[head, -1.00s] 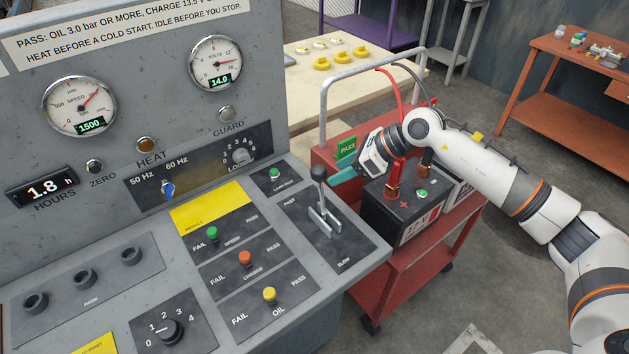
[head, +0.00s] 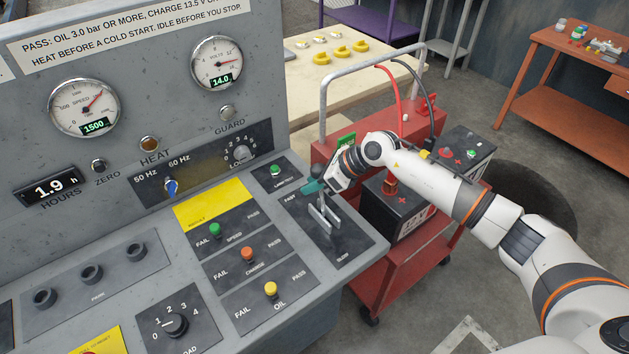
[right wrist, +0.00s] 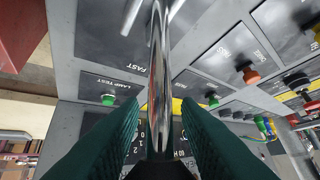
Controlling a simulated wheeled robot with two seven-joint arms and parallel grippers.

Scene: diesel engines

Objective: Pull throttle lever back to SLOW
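The throttle lever (head: 324,207) is a metal stem with a dark knob on a dark plate. The plate is marked FAST at its far end and SLOW at its near end. The lever leans toward FAST. My right gripper (head: 313,186) is at the lever's top, its green fingers beside the knob, which is partly hidden. In the right wrist view, the shiny stem (right wrist: 159,75) runs between the two fingers, with a gap visible on each side, so the gripper (right wrist: 160,125) looks open around it. My left gripper is not in view.
The speed gauge (head: 84,108) shows 1500 and the volt gauge (head: 217,63) 14.0. A green lamp test button (head: 275,170) sits just left of the lever. A red cart (head: 400,275) with batteries stands right of the console, under my right arm.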

